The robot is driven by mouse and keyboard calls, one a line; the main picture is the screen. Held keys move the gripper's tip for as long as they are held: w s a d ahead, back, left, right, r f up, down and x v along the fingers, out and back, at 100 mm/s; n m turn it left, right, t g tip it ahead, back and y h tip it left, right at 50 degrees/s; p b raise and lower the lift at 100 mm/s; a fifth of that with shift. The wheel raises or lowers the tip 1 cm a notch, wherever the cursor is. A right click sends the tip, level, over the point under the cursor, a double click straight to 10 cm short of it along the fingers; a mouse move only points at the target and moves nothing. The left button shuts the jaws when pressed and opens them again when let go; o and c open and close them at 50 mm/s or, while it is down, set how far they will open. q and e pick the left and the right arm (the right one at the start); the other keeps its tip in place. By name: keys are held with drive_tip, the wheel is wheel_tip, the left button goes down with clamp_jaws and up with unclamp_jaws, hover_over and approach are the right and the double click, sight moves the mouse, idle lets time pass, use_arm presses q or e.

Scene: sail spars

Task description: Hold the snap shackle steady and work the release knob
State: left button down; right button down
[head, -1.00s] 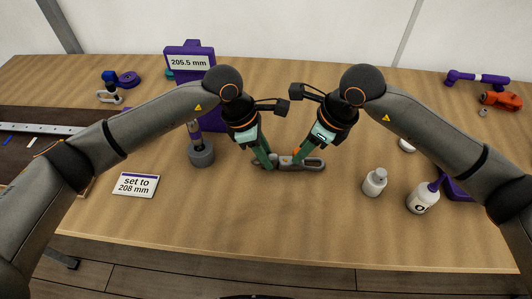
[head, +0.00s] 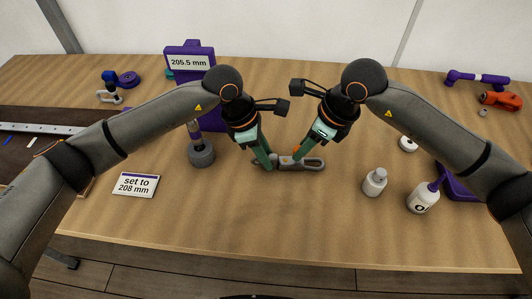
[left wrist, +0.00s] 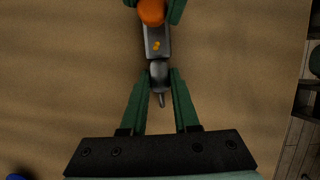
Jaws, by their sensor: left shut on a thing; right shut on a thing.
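The grey snap shackle (head: 314,163) lies on the table in front of me, long side running left to right in the head view. My left gripper (head: 267,164) is shut on its left part. The left wrist view shows the green fingers on both sides of the grey body (left wrist: 160,76). The orange release knob (left wrist: 152,12) is at the top edge there, between the green fingers of my right gripper (head: 297,157), which is shut on it. In the head view the fingers mostly hide the knob. A small yellow mark (left wrist: 156,45) shows on the shackle.
A purple stand (head: 190,62) reading 205.5 mm and a grey cylindrical base (head: 201,154) stand left of the grippers. A card (head: 136,185) says "set to 208 mm". The table front is clear.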

use_arm(q)
drive_tip(key=shift+s+a+f, duration=0.1)
drive_tip(key=shift+f, duration=0.25)
use_arm(e)
drive_tip(key=shift+r, duration=0.1)
drive_tip(key=shift+c, duration=2.3)
unclamp_jaws()
drive_tip(key=v, duration=1.2)
drive_tip(key=shift+s, duration=0.1)
use_arm(q)
drive_tip(key=c, duration=1.1)
unclamp_jaws()
drive_tip(key=o, duration=0.5)
drive_tip(key=shift+r, duration=0.2)
